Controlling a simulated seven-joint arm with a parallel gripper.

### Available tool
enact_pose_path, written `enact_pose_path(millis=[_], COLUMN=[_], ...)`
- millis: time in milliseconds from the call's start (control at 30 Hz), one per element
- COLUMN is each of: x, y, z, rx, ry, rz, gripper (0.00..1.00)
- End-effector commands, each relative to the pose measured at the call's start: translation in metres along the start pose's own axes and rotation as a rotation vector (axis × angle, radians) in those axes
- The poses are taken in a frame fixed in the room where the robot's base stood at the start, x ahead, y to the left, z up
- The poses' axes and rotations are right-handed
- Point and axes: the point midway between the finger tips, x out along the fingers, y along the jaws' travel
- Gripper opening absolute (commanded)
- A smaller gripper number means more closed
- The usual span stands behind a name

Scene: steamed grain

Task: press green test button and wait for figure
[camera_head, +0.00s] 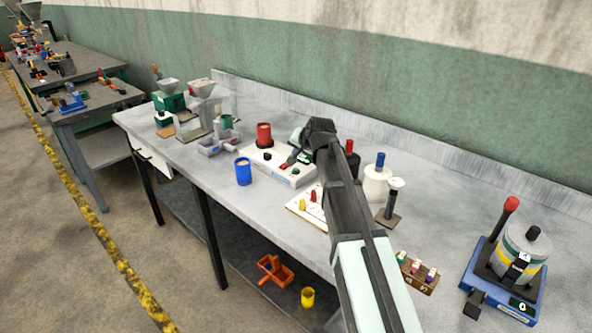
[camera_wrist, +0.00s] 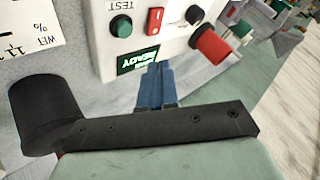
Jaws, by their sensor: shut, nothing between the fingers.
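The white tester (camera_head: 262,164) stands on the bench, and its panel (camera_wrist: 178,42) appears upside down in the wrist view. Its round green button (camera_wrist: 121,26) sits by the word TEST; it also shows in the head view (camera_head: 296,171). Beside it are a red switch (camera_wrist: 155,21) and a black knob (camera_wrist: 194,15). A small green display (camera_wrist: 137,58) appears to read READY. My gripper (camera_wrist: 156,66) is shut and empty, with its blue fingertips by the display, to one side of the button. Whether they touch the panel is unclear.
A white card (camera_head: 298,206) lies in front, partly behind my arm. A white jar (camera_head: 375,184) stands to the right. Bare bench lies front left.

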Motion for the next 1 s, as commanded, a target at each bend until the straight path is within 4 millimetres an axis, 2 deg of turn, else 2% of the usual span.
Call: enact_pose_path(millis=[200,400,1000], x=[0.016,0.024,0.027], y=[0.012,0.018,0.020], z=[0.012,0.018,0.020], rx=[0.000,0.000,0.000], ry=[-0.001,0.001,0.001], rz=[0.001,0.000,0.000], gripper=[0.00,0.00,0.00])
